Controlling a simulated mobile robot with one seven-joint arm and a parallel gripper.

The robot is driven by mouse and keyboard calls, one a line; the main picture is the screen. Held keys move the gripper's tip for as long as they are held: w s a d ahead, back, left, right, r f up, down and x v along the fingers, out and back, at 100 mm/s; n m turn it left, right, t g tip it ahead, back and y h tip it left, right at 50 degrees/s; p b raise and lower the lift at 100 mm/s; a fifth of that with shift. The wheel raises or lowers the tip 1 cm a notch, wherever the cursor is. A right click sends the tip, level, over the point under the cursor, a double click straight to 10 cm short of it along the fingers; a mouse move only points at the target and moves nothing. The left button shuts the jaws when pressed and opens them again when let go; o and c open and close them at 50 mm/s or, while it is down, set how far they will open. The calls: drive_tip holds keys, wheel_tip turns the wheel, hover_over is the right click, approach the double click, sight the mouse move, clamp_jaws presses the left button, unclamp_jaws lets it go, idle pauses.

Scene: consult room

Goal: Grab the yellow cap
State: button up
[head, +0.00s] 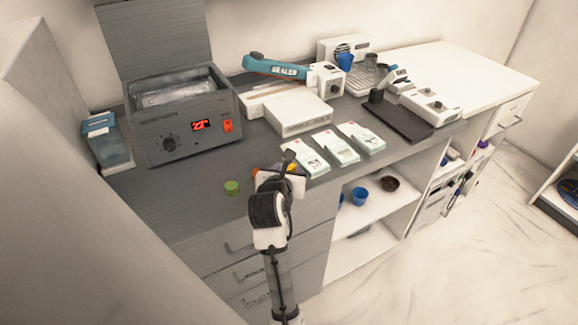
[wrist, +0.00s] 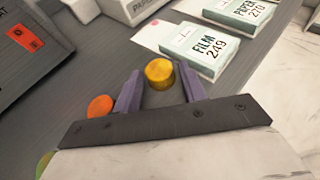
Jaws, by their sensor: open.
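The yellow cap (wrist: 159,73) is a small round disc on the grey counter, seen between my fingers in the wrist view. My gripper (wrist: 160,82) is open, with one purple finger on each side of the cap. A gap shows between the cap and each finger. I cannot tell how far the fingertips are above the counter. In the head view my gripper (head: 281,171) is over the counter's front edge area and hides most of the cap.
An orange cap (wrist: 100,107) lies just left of my left finger. A green cap (head: 231,187) lies further left. A heated bath (head: 184,116) with a red display stands at the back left.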

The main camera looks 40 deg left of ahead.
drive_tip(key=c, duration=0.7)
wheel_tip(320, 180, up, 20)
drive_tip(key=shift+r+b, duration=0.1)
drive_tip(key=shift+b, duration=0.45)
